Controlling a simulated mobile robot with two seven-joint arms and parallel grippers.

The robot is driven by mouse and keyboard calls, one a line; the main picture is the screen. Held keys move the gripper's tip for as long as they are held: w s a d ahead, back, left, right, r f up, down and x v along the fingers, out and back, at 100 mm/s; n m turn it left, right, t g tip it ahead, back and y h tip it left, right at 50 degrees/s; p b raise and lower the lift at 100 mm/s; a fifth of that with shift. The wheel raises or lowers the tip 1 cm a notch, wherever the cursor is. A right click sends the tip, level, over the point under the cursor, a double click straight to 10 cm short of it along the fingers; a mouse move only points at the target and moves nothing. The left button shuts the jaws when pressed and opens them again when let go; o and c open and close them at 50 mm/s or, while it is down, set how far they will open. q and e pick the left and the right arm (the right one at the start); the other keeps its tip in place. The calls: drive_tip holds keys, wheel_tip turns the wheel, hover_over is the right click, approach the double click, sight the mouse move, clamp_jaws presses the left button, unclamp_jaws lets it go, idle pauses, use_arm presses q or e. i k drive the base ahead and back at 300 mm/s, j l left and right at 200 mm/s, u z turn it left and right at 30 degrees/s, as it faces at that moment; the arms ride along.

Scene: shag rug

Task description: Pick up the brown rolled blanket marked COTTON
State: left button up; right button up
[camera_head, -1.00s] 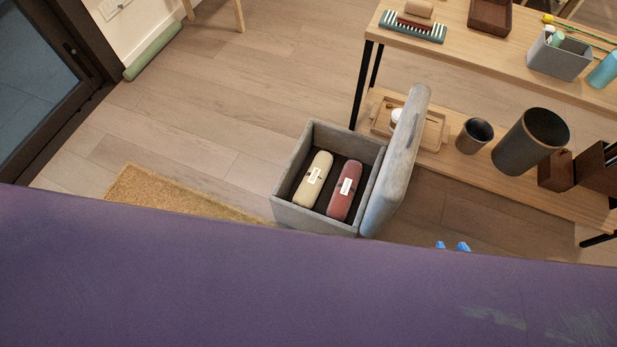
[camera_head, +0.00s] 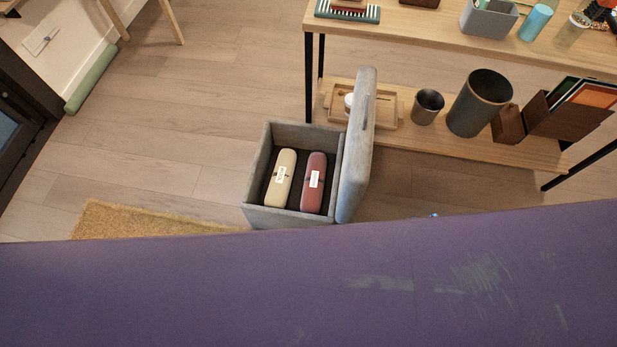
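No roll that is plainly brown shows in the head view, and no COTTON marking can be read. Two rolled blankets lie side by side in an open grey storage box (camera_head: 258,180): a cream roll (camera_head: 286,163) on the left and a dusty red roll (camera_head: 317,168) on the right. Each has a white label too small to read. The box's grey lid (camera_head: 357,150) stands tilted up on its right side. Neither of my grippers is in view.
A large purple surface (camera_head: 300,290) fills the bottom and hides the floor behind it. A wooden shelf table (camera_head: 420,30) with a dark bin (camera_head: 478,103) stands right. A tan rug (camera_head: 140,220) lies left. A green roll (camera_head: 92,78) lies by the wall. Wooden floor beyond the box is clear.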

sight(311, 199)
drive_tip(key=l+u, duration=0.1)
drive_tip(key=u, duration=0.75)
drive_tip(key=l+u, duration=0.15)
drive_tip(key=u, duration=0.25)
drive_tip(key=l+u, duration=0.1)
drive_tip(key=u, duration=0.3)
drive_tip(key=k+l+u, duration=0.15)
drive_tip(key=l+u, duration=0.3)
drive_tip(key=k+l+u, duration=0.2)
drive_tip(key=u, duration=0.2)
drive_tip(key=k+l+u, duration=0.4)
drive_tip(key=k, duration=0.3)
drive_tip(key=k+l, duration=0.3)
drive_tip(key=k+l+u, duration=0.1)
drive_tip(key=k+l, duration=0.15)
drive_tip(key=k, duration=0.2)
drive_tip(key=i+l, duration=0.15)
drive_tip(key=l, duration=0.15)
drive_tip(key=i+l, duration=0.1)
drive_tip(key=l, duration=0.2)
